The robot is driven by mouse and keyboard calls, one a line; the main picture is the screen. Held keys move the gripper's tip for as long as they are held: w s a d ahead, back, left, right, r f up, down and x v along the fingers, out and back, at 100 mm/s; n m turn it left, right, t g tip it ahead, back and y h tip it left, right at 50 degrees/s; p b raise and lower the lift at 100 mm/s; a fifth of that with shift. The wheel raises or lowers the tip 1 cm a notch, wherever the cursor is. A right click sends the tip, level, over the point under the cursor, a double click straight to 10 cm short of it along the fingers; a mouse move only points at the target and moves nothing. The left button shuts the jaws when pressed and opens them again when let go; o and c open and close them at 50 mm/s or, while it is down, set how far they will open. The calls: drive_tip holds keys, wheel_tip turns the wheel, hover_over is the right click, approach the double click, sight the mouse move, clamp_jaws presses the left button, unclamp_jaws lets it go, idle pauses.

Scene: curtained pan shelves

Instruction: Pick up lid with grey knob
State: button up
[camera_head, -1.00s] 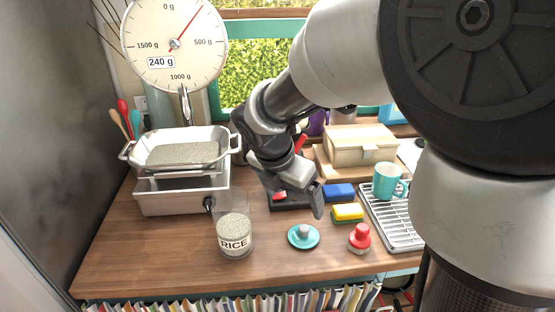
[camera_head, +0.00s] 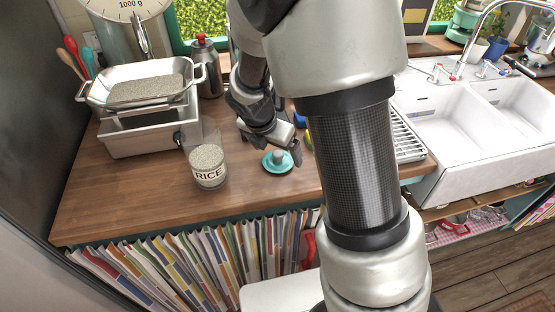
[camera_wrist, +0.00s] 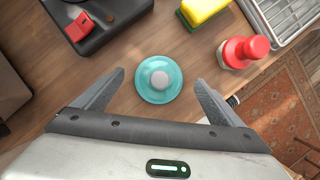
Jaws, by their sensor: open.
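The teal round lid with a grey knob (camera_head: 277,161) lies flat on the wooden counter, right of the rice jar. In the wrist view the lid (camera_wrist: 158,79) sits between and just beyond the fingertips. My gripper (camera_wrist: 159,78) is open and empty, with one finger on each side of the lid's near edge. In the head view my gripper (camera_head: 297,148) is above and beside the lid; its fingers are partly hidden by my arm.
A glass jar of rice (camera_head: 208,166) stands left of the lid. A red-knobbed item (camera_wrist: 243,51) and a yellow-green sponge (camera_wrist: 202,11) are to the right. A black device with a red switch (camera_wrist: 95,20) is at upper left. The scale tray (camera_head: 140,86) stands further left.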

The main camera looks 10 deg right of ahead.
drive_tip(key=shift+x, duration=1.25)
